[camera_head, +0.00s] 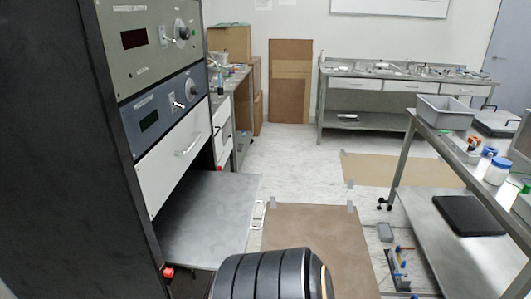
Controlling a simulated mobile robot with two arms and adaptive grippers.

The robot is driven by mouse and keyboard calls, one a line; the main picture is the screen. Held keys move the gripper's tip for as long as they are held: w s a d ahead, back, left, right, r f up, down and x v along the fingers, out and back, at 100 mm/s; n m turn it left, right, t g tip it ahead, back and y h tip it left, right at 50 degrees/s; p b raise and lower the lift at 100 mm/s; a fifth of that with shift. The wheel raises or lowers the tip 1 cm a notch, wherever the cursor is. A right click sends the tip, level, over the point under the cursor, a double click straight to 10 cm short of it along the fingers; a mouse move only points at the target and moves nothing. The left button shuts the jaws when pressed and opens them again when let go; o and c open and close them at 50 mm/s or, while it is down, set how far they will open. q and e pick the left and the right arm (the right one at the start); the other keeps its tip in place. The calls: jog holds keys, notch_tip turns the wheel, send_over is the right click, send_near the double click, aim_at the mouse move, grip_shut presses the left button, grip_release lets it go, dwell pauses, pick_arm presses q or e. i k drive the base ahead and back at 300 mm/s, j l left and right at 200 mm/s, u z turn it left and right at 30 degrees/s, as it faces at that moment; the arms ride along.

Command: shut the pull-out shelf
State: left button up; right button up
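A pale handle (258,214) is at the shelf's outer right edge. The shelf is empty and extended. A black ribbed rounded part, which seems to be one of my arm links, fills the bottom centre, in front of and below the shelf. Neither of my grippers is in view.
A red knob (168,272) sits under the shelf's near edge. A brown floor mat (315,240) lies right of the shelf. A metal workbench (470,240) with containers stands at the right. Another bench (400,78) is at the back. The floor between is mostly clear.

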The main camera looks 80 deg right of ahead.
aim_at(207, 218)
jog(key=k+z, duration=0.1)
jog(key=z, duration=2.4)
